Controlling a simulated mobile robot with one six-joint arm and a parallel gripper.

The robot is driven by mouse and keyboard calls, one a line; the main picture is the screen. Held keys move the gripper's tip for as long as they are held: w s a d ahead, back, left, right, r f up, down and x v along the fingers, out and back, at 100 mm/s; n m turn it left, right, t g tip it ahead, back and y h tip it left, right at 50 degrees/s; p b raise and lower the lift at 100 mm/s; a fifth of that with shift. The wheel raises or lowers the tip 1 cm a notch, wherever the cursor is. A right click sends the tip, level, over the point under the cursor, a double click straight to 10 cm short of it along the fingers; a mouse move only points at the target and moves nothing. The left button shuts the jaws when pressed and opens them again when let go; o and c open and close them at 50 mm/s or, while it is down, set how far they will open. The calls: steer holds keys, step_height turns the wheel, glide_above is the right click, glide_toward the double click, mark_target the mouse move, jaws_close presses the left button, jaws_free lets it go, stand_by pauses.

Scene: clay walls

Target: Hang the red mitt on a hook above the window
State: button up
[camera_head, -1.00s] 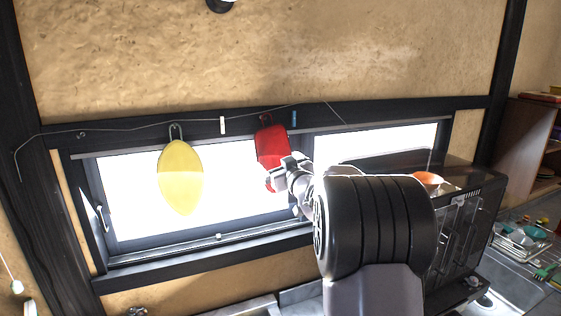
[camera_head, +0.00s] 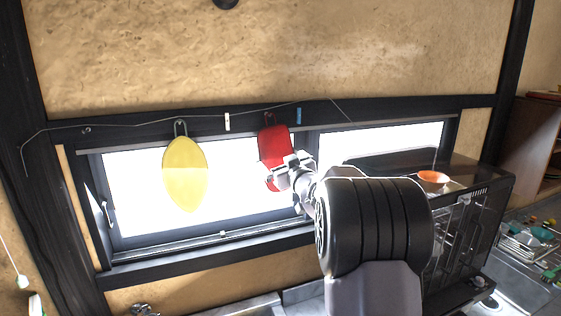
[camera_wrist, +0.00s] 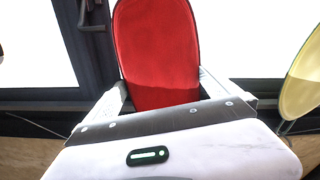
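The red mitt (camera_head: 273,146) is upright and slightly tilted in front of the window, right of the yellow mitt. Its dark loop (camera_head: 269,117) is at the dark beam above the window; I cannot tell whether it is over a hook. My gripper (camera_head: 287,172) is at the mitt's lower right part. In the wrist view the red mitt (camera_wrist: 157,45) fills the space between my fingers (camera_wrist: 163,88), which meet its side edges near its lower end. The mitt's top is cut off there.
A yellow oval mitt (camera_head: 185,175) hangs by its loop to the left. A cord with a white clip (camera_head: 227,122) and a blue clip (camera_head: 299,116) runs along the beam. A black appliance (camera_head: 470,235) with an orange bowl (camera_head: 433,177) stands at the right.

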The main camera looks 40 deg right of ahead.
steer(key=b+v, duration=0.2)
steer(key=v, duration=1.6)
steer(key=s+a+f+m+g+b, duration=0.2)
steer(key=a+f+g+b, duration=0.1)
steer(key=a+f+b, duration=0.3)
steer(key=s+a+f+m+g+b, duration=0.2)
steer(key=s+a+f+b, duration=0.15)
steer(key=a+f, duration=0.4)
steer(key=s+a+f+g+y+b, duration=0.6)
steer(key=s+a+f, duration=1.1)
steer(key=a, duration=0.3)
steer(key=shift+f+g+b, duration=0.3)
steer(key=shift+f+b, duration=0.25)
steer(key=shift+f, duration=0.1)
